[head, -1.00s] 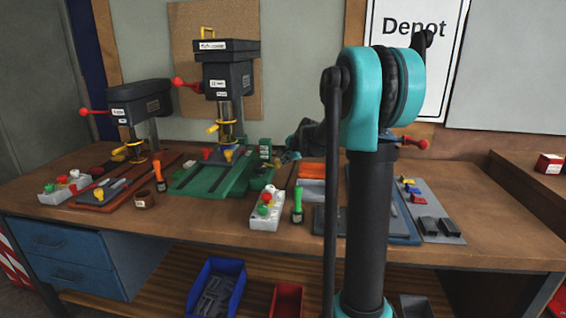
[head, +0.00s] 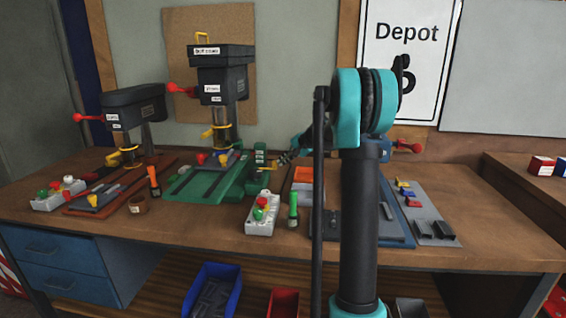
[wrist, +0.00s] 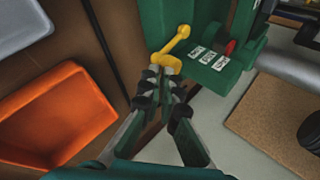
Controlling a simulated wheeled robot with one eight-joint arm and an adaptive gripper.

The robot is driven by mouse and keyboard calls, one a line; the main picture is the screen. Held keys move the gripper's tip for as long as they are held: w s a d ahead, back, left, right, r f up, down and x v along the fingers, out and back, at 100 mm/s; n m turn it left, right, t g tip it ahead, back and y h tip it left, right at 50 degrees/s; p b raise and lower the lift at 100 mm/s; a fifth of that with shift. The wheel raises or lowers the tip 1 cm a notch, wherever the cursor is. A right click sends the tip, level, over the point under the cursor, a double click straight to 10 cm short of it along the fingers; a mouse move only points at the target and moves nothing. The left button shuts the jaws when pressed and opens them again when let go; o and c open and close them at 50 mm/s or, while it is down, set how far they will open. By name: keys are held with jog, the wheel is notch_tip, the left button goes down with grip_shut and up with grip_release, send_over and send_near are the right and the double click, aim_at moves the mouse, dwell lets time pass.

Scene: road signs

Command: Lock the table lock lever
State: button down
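A yellow lever (wrist: 174,50) with a rounded end sits on the green drill press (wrist: 219,62) in the wrist view, beside several small white labels too small to read. I take it as the table lock lever. In the head view my gripper (head: 284,157) is just right of the green press base (head: 204,186), and the lever is not clear there.
An orange bin (wrist: 55,115) is at left in the wrist view. A button box (head: 261,222) and green-topped marker (head: 293,208) stand in front. A second drill press (head: 127,105) is further left.

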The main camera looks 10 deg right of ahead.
jog(key=shift+s+a, duration=0.6)
jog(key=shift+a, duration=0.1)
